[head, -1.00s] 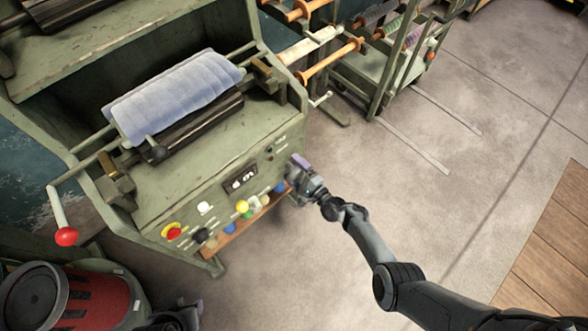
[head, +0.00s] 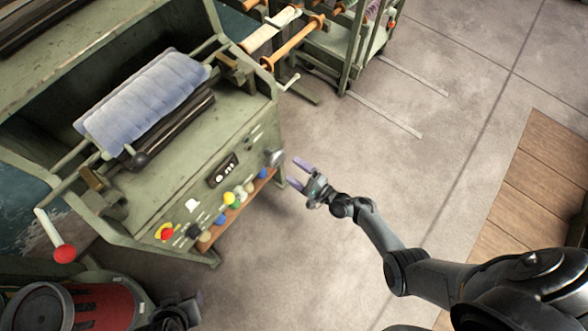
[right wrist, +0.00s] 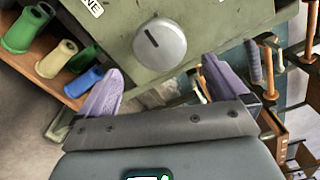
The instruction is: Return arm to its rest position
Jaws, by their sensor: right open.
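My right gripper (head: 297,174) is open and empty in the head view, just right of the green machine's front panel. Its two purple fingertips are spread apart. In the right wrist view the open fingers (right wrist: 160,90) frame the lower part of a grey round knob (right wrist: 160,42), which lies beyond them; I see nothing held. The knob also shows in the head view (head: 275,158), a short gap left of the fingertips. Part of my left gripper (head: 176,311) shows dark at the bottom left edge of the head view; its jaws cannot be made out.
The green machine (head: 150,205) carries a blue fabric roll (head: 145,100) and a red-knobbed crank (head: 64,253). Coloured spools (right wrist: 54,58) sit on a low wooden shelf. A spool rack (head: 345,45) stands behind. The concrete floor is clear.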

